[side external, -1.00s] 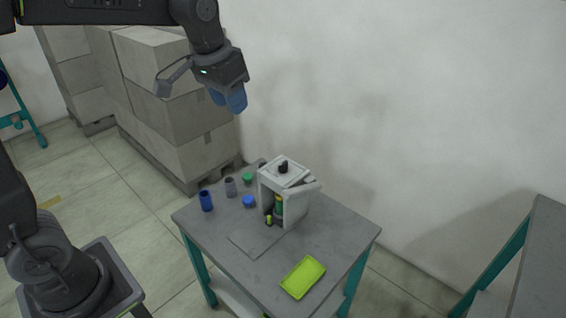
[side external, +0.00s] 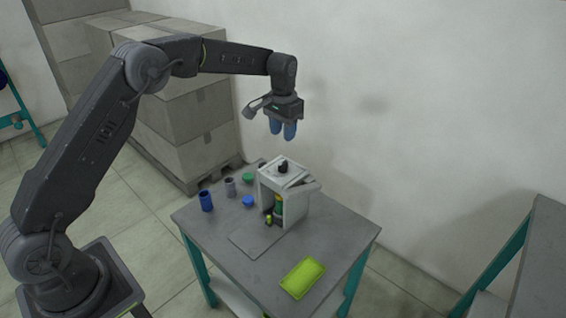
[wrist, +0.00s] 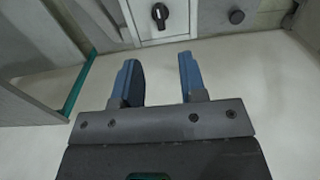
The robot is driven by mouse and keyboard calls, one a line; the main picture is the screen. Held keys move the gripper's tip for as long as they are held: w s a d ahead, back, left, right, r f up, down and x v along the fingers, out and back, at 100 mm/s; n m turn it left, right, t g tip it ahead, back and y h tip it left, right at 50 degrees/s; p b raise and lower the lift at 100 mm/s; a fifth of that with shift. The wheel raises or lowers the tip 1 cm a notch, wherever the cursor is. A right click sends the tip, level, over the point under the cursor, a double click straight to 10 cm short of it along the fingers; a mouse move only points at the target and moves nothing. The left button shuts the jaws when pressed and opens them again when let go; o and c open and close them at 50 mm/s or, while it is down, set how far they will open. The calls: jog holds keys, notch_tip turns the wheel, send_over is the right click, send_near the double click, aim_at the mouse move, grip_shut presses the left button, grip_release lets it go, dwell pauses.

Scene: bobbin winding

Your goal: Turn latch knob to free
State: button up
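The black latch knob (side external: 283,168) sits on the top plate of the white winding box (side external: 270,186). In the wrist view the knob (wrist: 159,13) shows at the top edge, on a pale square plate with a light pointer mark on it. My gripper (side external: 283,132) hangs above the box with its blue fingers pointing down, clear of the knob. In the wrist view my gripper (wrist: 158,75) has its fingers apart with nothing between them. A green and yellow piece (side external: 278,205) stands inside the box's open front.
The grey table (side external: 325,235) also bears a lime tray (side external: 302,278), a dark blue cup (side external: 206,200), a grey cup (side external: 231,187), a green cap (side external: 248,177) and a blue cap (side external: 248,201). Stacked cartons (side external: 185,130) stand behind.

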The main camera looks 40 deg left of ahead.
aim_at(283, 163)
notch_tip(283, 163, down, 11)
jog(key=shift+f, duration=0.1)
jog(key=shift+c, duration=0.2)
grip_shut()
dwell(0.3)
